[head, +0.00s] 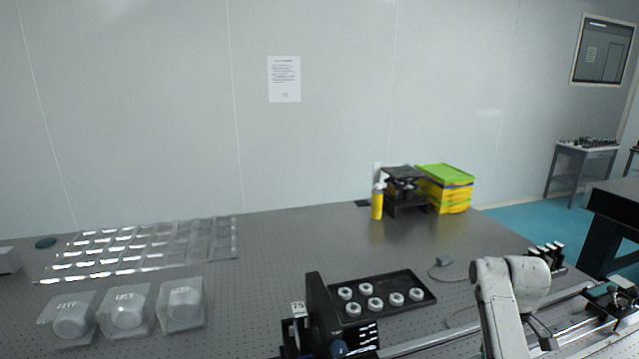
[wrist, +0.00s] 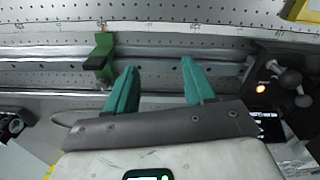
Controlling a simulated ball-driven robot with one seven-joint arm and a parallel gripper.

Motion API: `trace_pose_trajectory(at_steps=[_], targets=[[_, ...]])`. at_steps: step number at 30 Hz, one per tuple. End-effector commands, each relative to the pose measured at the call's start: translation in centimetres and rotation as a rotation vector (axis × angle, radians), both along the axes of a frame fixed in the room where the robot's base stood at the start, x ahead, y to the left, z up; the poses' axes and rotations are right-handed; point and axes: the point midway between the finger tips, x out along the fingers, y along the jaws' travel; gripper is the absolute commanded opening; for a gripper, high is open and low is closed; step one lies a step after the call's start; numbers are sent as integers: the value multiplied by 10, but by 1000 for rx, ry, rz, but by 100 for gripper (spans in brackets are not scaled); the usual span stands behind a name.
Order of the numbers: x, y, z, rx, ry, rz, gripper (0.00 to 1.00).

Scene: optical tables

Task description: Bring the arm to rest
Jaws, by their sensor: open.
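My gripper (wrist: 158,85) shows in the wrist view with two teal fingers spread apart. It is open and nothing is between the fingers. It is over metal rails (wrist: 200,48) that run across the picture. In the head view my pale arm is at the lower right, bent over beside the rail. The gripper itself cannot be made out there.
A black tray (head: 425,287) with several white rings lies near a black device (head: 318,310). Clear lidded boxes (head: 182,318) and a clear compartment tray (head: 225,252) lie at left. Yellow boxes (head: 445,190) and a yellow bottle (head: 377,204) stand at back. A green holder (wrist: 104,58) sits on the rails.

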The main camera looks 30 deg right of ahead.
Motion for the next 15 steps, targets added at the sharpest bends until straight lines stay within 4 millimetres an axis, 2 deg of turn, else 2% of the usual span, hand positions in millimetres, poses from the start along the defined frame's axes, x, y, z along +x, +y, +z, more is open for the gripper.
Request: trace_pose_trajectory(at_steps=[8,11,15], targets=[[12,44,-20,-24,-34,6,54],[16,67,-29,-35,-55,7,54],[20,108,-42,-51,-94,12,54]])
